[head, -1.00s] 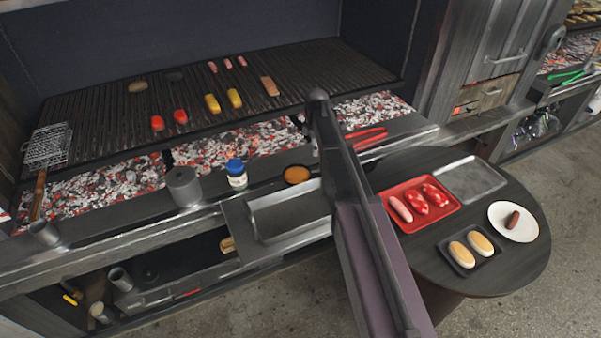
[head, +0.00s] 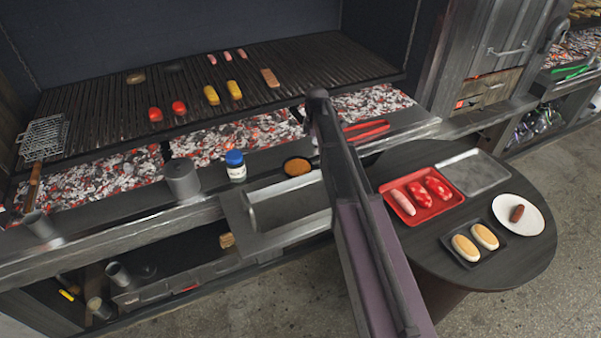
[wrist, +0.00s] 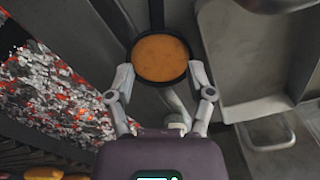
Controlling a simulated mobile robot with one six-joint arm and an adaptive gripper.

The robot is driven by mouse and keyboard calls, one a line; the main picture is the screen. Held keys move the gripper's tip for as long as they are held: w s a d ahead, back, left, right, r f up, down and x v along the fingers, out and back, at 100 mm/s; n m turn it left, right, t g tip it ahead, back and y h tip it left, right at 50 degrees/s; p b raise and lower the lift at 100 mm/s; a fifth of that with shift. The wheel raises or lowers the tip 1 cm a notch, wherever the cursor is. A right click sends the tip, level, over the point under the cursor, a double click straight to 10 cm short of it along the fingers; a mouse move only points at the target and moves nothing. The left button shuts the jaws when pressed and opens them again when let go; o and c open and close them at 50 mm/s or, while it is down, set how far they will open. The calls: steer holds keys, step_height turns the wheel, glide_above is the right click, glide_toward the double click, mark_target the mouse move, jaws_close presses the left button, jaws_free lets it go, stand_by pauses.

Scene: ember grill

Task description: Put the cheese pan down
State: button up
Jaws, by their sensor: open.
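The cheese pan (head: 297,167) is a small round dark pan filled with orange cheese. In the head view it sits at the front ledge of the grill, left of my arm and by the back of a metal tray. In the wrist view the cheese pan (wrist: 160,58) is at the top centre, its dark handle pointing up and away. My gripper (wrist: 161,76) is open, with one finger on each side of the pan's near part. I cannot tell whether the fingers touch the rim. In the head view my arm hides most of the gripper.
An empty metal tray (head: 262,210) is close beside the pan. A blue-lidded jar (head: 235,168) and a metal cup (head: 182,180) stand to the left. Red tongs (head: 368,130) lie to the right. Glowing coals (head: 225,139) are behind the ledge.

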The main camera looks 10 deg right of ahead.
steer(key=b, duration=0.5)
glide_above(314, 166)
steer(key=shift+s+f, duration=0.15)
steer(key=shift+f, duration=2.4)
steer(key=shift+f, duration=0.1)
steer(key=shift+f+b, duration=2.4)
steer(key=shift+f, duration=0.1)
jaws_close()
